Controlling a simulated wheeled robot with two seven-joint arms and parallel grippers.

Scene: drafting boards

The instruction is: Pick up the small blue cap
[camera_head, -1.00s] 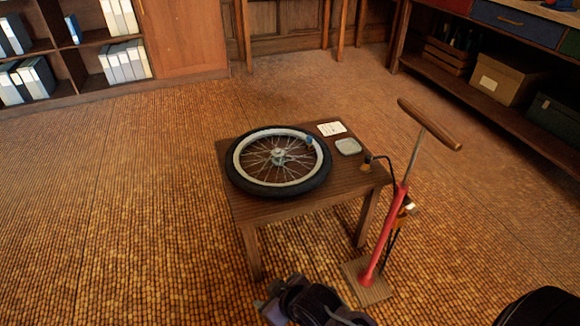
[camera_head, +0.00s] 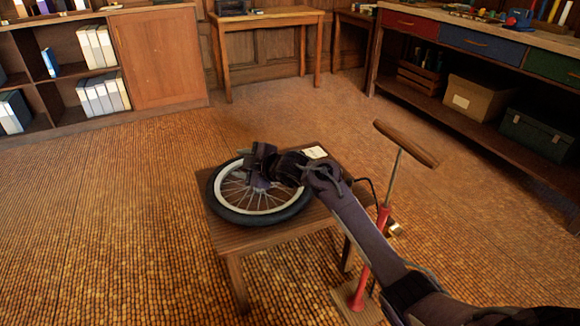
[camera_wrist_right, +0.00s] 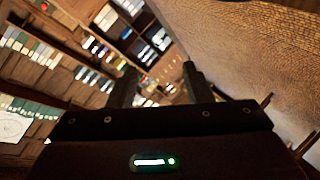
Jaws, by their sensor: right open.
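A bicycle wheel (camera_head: 224,205) with a black tyre and pale rim lies flat on a small wooden table (camera_head: 240,240). My right arm comes in from the lower right, and my right gripper (camera_head: 256,165) is over the wheel in the head view. I cannot tell how high above the spokes it is. In the right wrist view the right gripper's two fingers (camera_wrist_right: 158,82) stand apart with nothing held between them. The small blue cap cannot be seen now; my right gripper and arm cover that part of the wheel. My left gripper is not in view.
A red floor pump (camera_head: 361,285) with a wooden handle (camera_head: 405,145) stands at the table's right, close to my right arm. A white card (camera_head: 314,152) lies at the table's back. Shelves, a desk (camera_head: 265,22) and a workbench (camera_head: 465,45) stand farther back. Floor at left is clear.

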